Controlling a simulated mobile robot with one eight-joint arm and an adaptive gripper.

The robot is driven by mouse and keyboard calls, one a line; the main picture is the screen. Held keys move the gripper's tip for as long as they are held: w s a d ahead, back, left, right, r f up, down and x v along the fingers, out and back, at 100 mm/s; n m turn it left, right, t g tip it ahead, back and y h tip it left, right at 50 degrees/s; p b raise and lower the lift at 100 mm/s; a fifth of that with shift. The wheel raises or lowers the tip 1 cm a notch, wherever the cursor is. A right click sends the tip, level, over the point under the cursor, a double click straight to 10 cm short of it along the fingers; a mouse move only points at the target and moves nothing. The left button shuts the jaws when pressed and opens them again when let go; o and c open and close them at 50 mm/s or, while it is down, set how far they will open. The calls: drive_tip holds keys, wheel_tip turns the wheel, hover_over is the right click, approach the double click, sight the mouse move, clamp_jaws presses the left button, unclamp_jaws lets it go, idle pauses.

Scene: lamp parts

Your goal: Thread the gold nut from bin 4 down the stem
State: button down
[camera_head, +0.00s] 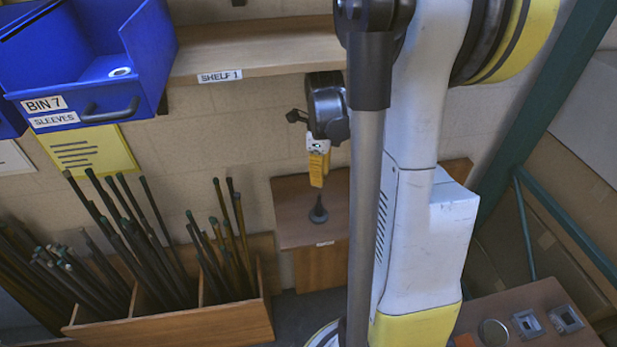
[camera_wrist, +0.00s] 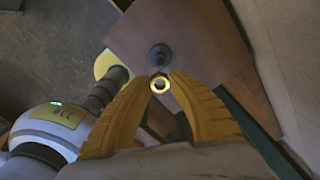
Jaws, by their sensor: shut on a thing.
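My gripper (camera_wrist: 159,86) has yellow ridged fingers shut on the gold nut (camera_wrist: 159,77), a small ring held between the fingertips. In the wrist view the dark stem (camera_wrist: 160,56) shows just past the nut, its round base on a wooden surface. In the head view my gripper (camera_head: 317,183) points down, just above the upright stem (camera_head: 318,211). The nut cannot be made out there. The nut appears close to the stem's line, but I cannot tell whether it is around the tip.
The stem stands on a wooden stand (camera_head: 290,225) below shelf 1 (camera_head: 255,52). Blue bin 7 (camera_head: 85,95) hangs at upper left. A wooden rack (camera_head: 190,327) of rods stands at lower left. A table (camera_head: 540,300) with small parts is at lower right.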

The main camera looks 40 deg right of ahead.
drive_tip(key=b, duration=0.4)
hover_over(319, 203)
drive_tip(key=shift+w+d+f, duration=0.1)
drive_tip(key=shift+f, duration=1.2)
drive_tip(key=shift+w+d+f, duration=0.1)
drive_tip(key=shift+f, duration=1.15)
drive_tip(key=shift+f+b, duration=1.5)
drive_tip(key=shift+f, duration=0.45)
drive_tip(key=shift+f+b, duration=0.9)
drive_tip(key=shift+f, duration=0.05)
drive_tip(key=c, duration=2.1)
unclamp_jaws()
drive_tip(key=shift+f, duration=0.15)
drive_tip(key=shift+c, duration=0.2)
drive_tip(key=shift+f+b, duration=0.1)
drive_tip(key=shift+b, duration=0.2)
clamp_jaws()
